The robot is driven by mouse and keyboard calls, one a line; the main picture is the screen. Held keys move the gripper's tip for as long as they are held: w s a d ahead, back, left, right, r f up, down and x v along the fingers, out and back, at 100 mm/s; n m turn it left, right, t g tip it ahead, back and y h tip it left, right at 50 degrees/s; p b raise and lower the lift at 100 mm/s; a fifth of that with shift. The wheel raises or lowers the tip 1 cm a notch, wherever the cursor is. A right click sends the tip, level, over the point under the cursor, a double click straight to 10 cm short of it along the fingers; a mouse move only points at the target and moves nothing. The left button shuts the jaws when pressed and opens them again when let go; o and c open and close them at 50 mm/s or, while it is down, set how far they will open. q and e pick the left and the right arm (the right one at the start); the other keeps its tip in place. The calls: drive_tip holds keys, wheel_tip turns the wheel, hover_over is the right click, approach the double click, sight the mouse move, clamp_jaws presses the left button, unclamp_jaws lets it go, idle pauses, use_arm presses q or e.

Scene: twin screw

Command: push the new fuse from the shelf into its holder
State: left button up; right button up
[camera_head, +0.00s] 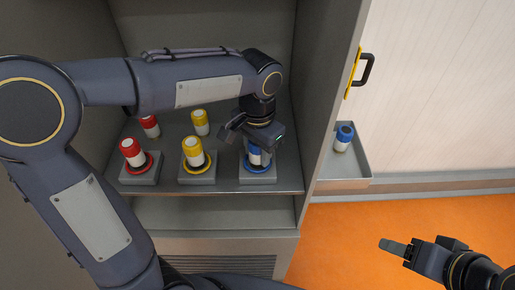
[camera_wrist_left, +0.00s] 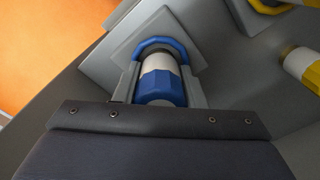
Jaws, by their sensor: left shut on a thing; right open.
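My left gripper (camera_head: 258,142) is shut on a blue-capped white fuse (camera_wrist_left: 162,80) at the blue-ringed holder. The fuse stands between the two fingers, blue cap toward the wrist, white body toward the blue ring (camera_wrist_left: 163,44). The holder's grey base (camera_head: 258,176) stands at the front right of the cabinet shelf. The gripper covers much of the fuse in the head view, and I cannot tell how deep it sits. Another blue-capped fuse (camera_head: 344,135) stands in the tray at right. My right gripper (camera_head: 402,249) is open and empty, over the orange floor.
A red fuse (camera_head: 132,152) and a yellow fuse (camera_head: 194,152) stand in holders left of the blue one. Another red fuse (camera_head: 149,126) and yellow fuse (camera_head: 200,122) stand behind. The cabinet side wall (camera_head: 325,90) separates the shelf from the tray (camera_head: 345,171).

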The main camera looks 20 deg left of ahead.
use_arm(q)
drive_tip(key=shift+f, duration=0.2)
drive_tip(key=o, duration=1)
